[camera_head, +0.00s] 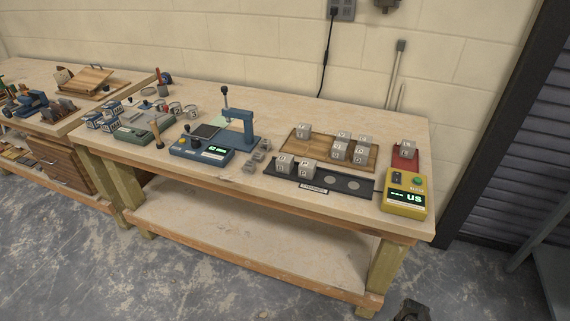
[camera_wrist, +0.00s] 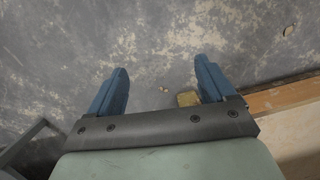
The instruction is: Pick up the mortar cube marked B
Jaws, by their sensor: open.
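Several grey mortar cubes with pale marked labels stand on the workbench in the head view. Some, including one at the back left (camera_head: 303,131), are on a wooden board (camera_head: 327,151). Two, such as the front left cube (camera_head: 284,163), stand at the left end of a black strip (camera_head: 350,193). Another cube (camera_head: 407,149) is by a red pad (camera_head: 404,163) at the right. The letters are too small to read, so I cannot tell which cube is B. My gripper (camera_wrist: 160,68) is open and empty, above the concrete floor, away from the cubes.
A yellow meter (camera_head: 405,202) stands at the bench's right front corner. A blue press (camera_head: 240,130) and a blue display box (camera_head: 200,151) are left of the cubes. In the wrist view, a wooden edge (camera_wrist: 285,97) lies to the right of my fingers.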

